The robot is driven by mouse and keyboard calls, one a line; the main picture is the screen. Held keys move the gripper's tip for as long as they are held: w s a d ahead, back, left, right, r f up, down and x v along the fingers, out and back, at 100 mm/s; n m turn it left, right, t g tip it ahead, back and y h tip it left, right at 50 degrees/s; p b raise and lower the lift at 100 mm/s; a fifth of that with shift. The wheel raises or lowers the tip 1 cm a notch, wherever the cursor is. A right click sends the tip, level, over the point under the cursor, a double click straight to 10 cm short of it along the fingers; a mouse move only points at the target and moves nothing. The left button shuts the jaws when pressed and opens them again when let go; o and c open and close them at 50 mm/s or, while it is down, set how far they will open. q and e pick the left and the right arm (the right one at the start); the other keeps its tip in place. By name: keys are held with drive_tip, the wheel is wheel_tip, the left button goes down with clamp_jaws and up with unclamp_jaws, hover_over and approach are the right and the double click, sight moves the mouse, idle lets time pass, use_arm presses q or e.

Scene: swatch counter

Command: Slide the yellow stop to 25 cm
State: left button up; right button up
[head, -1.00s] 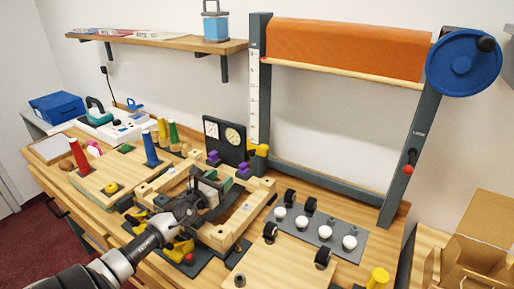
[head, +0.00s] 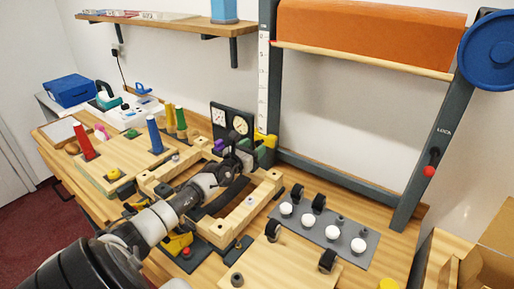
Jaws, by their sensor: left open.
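The yellow stop (head: 269,140) sits at the low end of the white vertical scale (head: 264,85) on the left post of the grey frame. The scale's numbers are too small to read. My left gripper (head: 243,149) is open, just left of and below the stop, in front of the dark gauge panel. Its fingers are small and partly hidden by my own wrist, so I cannot tell whether they touch the stop. Nothing shows held in it. My right gripper is out of view.
An orange fabric roll (head: 370,35) with a wooden bar hangs across the frame. A wooden frame (head: 265,190) lies below my left arm. The gauge panel (head: 222,121) stands close left of the stop. A grey plate (head: 319,233) with white knobs is at right.

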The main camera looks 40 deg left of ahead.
sight(263, 141)
use_arm(q)
drive_tip(key=shift+w+a+b, duration=0.15)
drive_tip(key=shift+w+b, duration=0.15)
drive_tip(key=shift+w, duration=0.8)
clamp_jaws()
